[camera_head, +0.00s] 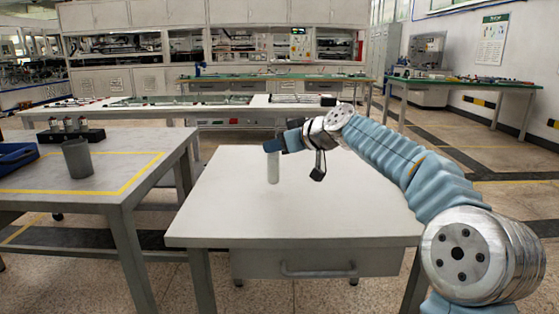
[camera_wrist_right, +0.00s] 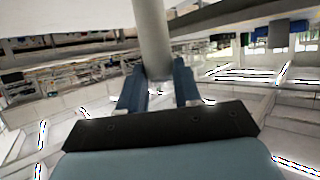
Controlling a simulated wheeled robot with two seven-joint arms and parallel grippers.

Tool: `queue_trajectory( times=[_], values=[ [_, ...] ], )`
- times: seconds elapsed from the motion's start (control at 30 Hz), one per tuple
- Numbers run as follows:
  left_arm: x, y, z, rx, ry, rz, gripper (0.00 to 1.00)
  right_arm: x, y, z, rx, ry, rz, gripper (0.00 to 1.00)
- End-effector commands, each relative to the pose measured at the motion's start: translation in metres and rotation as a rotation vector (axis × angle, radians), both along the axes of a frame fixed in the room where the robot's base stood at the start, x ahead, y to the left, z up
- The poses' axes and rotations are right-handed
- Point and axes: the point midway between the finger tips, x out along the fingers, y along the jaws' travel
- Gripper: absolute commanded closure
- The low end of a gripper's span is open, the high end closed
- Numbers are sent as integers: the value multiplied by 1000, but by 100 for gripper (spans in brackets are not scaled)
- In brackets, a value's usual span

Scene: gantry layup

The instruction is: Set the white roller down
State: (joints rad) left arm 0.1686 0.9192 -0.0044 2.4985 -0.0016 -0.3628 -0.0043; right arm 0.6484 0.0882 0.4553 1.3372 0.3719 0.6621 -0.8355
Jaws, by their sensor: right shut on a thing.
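The white roller (camera_head: 273,168) is a slim pale cylinder, upright at the left part of the white table (camera_head: 225,215) in the head view. My right gripper (camera_head: 271,146) is shut on its upper end. In the right wrist view the roller (camera_wrist_right: 151,35) stands between the two blue fingers of the right gripper (camera_wrist_right: 158,82). The roller's lower end appears at or close above the tabletop; I cannot tell whether it touches. My left gripper is not in view.
A second table (camera_head: 130,148) at the left has a yellow outline, a grey cup (camera_head: 77,158), a black rack (camera_head: 71,135) and a blue bin (camera_head: 15,155). A gap separates the two tables. The white table's front half is clear.

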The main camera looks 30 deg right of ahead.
Motion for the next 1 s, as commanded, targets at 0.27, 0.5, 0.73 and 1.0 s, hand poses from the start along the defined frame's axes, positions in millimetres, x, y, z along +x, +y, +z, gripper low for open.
queue_trajectory(
  times=[0.27, 0.5, 0.73, 1.0],
  values=[
    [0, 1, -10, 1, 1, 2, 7, 3, -6, -37, 1, 1, -3, 100],
    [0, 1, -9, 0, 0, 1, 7, 3, -5, -37, 1, 0, -3, 100],
    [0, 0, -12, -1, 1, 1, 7, 3, -5, -40, 1, 1, -2, 53],
    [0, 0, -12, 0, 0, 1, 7, 3, -5, -40, 1, 1, -2, 42]
  ],
)
